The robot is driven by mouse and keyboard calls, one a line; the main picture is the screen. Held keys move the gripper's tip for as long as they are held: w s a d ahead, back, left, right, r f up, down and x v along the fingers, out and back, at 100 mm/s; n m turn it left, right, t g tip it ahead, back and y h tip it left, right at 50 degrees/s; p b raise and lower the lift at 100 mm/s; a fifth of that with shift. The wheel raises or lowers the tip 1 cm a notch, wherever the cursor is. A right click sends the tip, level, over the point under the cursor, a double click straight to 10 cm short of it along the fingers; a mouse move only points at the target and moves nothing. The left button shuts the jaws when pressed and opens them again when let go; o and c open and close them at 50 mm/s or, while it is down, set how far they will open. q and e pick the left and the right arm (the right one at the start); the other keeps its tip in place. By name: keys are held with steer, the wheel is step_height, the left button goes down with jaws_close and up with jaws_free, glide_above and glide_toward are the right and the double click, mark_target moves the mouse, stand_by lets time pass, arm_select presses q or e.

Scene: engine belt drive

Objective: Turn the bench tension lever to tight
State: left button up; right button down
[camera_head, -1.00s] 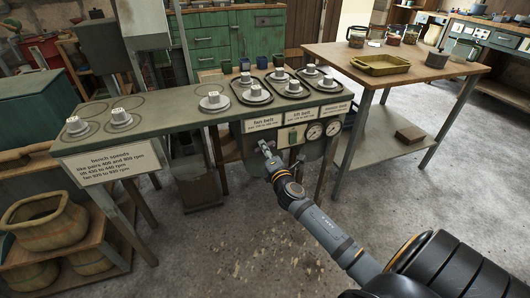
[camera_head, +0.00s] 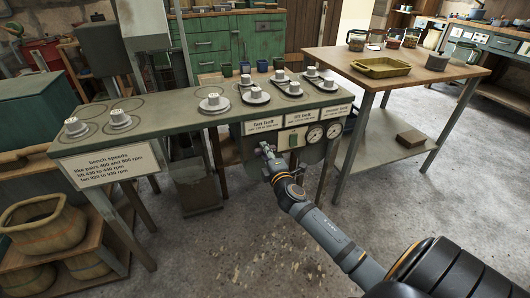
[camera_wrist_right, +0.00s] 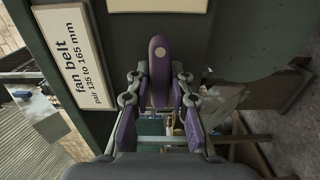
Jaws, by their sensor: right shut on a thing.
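The tension lever (camera_wrist_right: 159,75) is a purple bar with a rounded end and a pale dot, standing upright in the right wrist view. My right gripper (camera_wrist_right: 159,112) is shut on it, one purple-padded finger on each side. In the head view my right gripper (camera_head: 267,150) is at the bench front, below the fan belt label (camera_head: 265,126). There the gripper hides most of the lever. The lever's tight and slack marks cannot be read. My left gripper is not in view.
The green bench (camera_head: 165,120) carries several pulleys on discs and in dark trays. Two round gauges (camera_head: 315,134) sit on its front, right of my gripper. A wooden table (camera_head: 440,75) with a yellow tray (camera_head: 381,67) stands at the right. The floor in front is clear.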

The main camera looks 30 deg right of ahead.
steer(key=c, duration=1.2)
jaws_free()
steer(key=v, duration=1.2)
